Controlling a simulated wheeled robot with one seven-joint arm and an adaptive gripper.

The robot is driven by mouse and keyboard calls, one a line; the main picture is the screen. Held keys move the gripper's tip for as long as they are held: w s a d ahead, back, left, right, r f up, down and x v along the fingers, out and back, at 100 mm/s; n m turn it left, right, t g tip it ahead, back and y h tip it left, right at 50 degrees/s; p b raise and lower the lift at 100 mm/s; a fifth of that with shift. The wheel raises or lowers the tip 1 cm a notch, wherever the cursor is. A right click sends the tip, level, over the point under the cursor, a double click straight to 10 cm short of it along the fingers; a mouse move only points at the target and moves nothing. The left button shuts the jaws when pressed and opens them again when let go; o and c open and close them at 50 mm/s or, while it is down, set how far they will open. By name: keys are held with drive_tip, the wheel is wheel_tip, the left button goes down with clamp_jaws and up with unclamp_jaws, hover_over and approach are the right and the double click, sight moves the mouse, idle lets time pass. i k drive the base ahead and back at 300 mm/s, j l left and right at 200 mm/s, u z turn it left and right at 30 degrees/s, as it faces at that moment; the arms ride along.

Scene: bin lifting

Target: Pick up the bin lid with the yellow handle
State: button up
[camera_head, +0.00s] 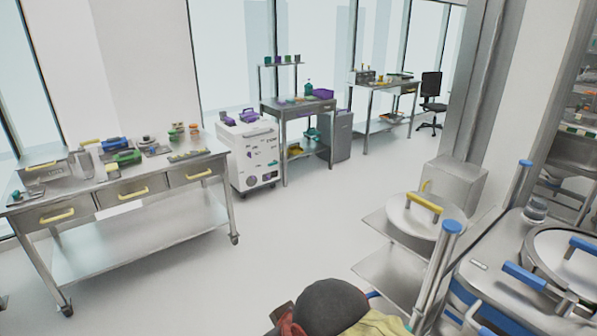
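A round, grey metal bin lid (403,217) with a yellow bar handle (424,203) shows at the right of the middle. It lies level, at the near side of a grey metal box. Its handle stands up from the top, and nothing touches it. What holds the lid up from below is partly hidden. I cannot see my gripper in this view.
A second round lid with a blue handle (524,276) is on the cart at the right, with upright blue-capped posts (451,227). A dark rounded thing (330,303) beside yellow material is at the bottom. A steel table (140,187) stands left; open floor lies between.

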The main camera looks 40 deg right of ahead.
sight(420, 215)
drive_tip(key=i+z, duration=0.25)
drive_tip(key=i, duration=0.2)
drive_tip(key=i+j+z, duration=0.1)
drive_tip(key=i+z, duration=0.15)
drive_tip(key=i, duration=0.2)
drive_tip(key=i+j+z, duration=0.2)
drive_tip(key=i, duration=0.25)
drive_tip(key=i+l+z, duration=0.15)
drive_tip(key=z, duration=0.25)
drive_tip(key=i+z, duration=0.25)
drive_tip(key=z, duration=0.15)
drive_tip(key=i+l+z, duration=0.1)
drive_tip(key=z, duration=0.3)
drive_tip(key=i+j+z, duration=0.1)
drive_tip(key=i+z, duration=0.5)
drive_tip(key=i+l, duration=0.05)
